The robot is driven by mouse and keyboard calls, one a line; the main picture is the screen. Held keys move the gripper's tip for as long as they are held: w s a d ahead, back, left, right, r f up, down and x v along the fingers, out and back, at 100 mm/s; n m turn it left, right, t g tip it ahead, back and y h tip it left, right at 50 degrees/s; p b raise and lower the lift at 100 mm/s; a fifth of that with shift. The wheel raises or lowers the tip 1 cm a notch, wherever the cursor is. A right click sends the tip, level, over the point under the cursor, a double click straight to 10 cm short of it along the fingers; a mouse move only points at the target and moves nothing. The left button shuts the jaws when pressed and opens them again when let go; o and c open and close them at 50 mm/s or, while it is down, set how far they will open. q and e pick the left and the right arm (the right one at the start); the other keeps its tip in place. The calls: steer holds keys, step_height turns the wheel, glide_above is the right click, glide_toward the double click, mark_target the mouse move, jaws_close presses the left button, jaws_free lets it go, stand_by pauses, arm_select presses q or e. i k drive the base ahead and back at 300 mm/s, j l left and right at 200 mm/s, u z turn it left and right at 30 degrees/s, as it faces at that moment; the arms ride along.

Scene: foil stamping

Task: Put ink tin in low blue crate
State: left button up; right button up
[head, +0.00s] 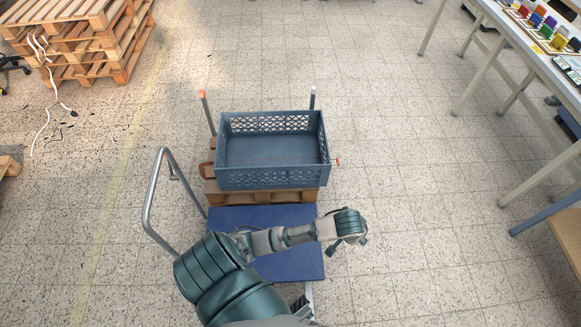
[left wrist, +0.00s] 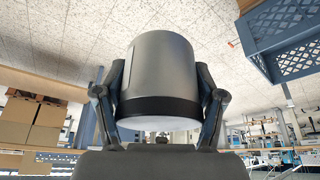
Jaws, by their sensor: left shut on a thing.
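The ink tin (left wrist: 160,70) is a grey cylinder with a black band at one end, seen large in the left wrist view. My left gripper (head: 349,243) is shut on it, with one finger on each side of the tin. In the head view, the wrist hides the tin or leaves it too small to tell. The low blue crate (head: 265,178) stands on a wooden pallet, above and left of my left gripper in the picture. The crate looks empty inside. It also shows at the upper right of the left wrist view (left wrist: 297,62). My right gripper is not in view.
A blue platform (head: 290,265) with a metal handle (head: 150,195) lies below the pallet (head: 265,198). Upright posts stand by the crate. Stacked pallets (head: 85,35) are at upper left. A table (head: 530,50) with coloured items stands at right. Open floor (head: 410,210) lies between.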

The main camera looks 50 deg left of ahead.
mark_target(295, 158)
steer(key=i+l, duration=0.65)
steer(key=i+l+u, duration=0.1)
steer(key=i+l, duration=0.55)
steer(key=l, duration=0.15)
steer(key=i+j+u, duration=0.15)
steer(key=i+u, duration=0.9)
steer(key=u, duration=0.2)
steer(key=i+l+u, duration=0.25)
steer(key=u, duration=0.15)
steer(key=i, duration=0.1)
